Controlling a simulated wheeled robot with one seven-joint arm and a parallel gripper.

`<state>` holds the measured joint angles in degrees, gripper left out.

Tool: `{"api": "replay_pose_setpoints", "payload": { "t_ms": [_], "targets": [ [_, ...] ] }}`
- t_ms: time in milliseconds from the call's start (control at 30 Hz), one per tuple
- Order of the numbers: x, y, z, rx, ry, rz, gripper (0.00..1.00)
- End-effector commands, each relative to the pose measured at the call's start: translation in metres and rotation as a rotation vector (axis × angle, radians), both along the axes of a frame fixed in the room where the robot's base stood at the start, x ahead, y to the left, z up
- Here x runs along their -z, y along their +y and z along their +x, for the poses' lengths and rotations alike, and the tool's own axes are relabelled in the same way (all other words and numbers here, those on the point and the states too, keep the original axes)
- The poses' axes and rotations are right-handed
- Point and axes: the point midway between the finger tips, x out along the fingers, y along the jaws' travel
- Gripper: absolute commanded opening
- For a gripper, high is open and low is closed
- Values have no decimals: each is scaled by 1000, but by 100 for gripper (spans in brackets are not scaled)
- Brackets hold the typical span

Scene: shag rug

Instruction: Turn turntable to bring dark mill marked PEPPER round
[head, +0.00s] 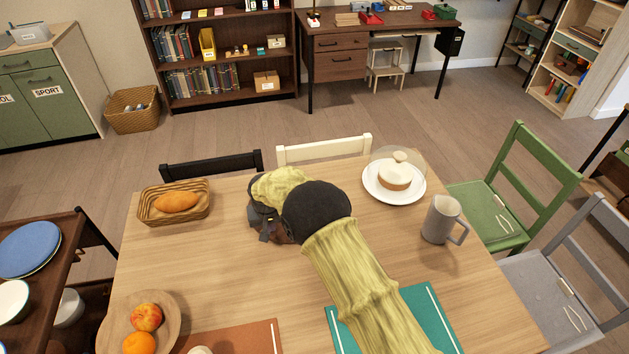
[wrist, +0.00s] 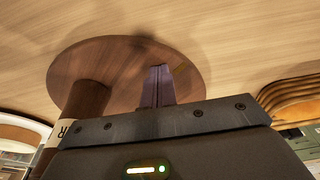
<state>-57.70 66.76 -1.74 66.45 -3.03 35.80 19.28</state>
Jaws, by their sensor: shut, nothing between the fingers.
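The turntable (wrist: 105,75) is a round brown wooden disc on the table, seen in the wrist view, where the picture looks upside down. A dark brown mill (wrist: 84,101) stands at its left edge. A pale label band (wrist: 58,132) on the mill shows a letter like R; the rest of the word is hidden behind my gripper's body. My gripper (wrist: 160,72) is shut and empty, its fingertips over the disc, to the right of the mill. I cannot tell whether they touch the disc. In the head view my arm hides most of the turntable.
A bread basket (head: 147,208) stands left of my gripper and a domed cake plate (head: 368,193) to its right. A grey mug (head: 439,220), a fruit bowl (head: 172,310) and a teal mat (head: 426,299) are also on the table. Chairs stand around it.

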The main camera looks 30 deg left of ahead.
Motion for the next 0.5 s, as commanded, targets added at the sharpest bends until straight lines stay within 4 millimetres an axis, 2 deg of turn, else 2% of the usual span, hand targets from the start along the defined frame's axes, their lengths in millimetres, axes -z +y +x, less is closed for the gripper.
{"api": "replay_pose_setpoints", "payload": {
  "t_ms": [33,500],
  "targets": [
    [6,0,-2,-2,5,-6,0],
    [5,7,-1,0,5,-6,0]
  ]
}}
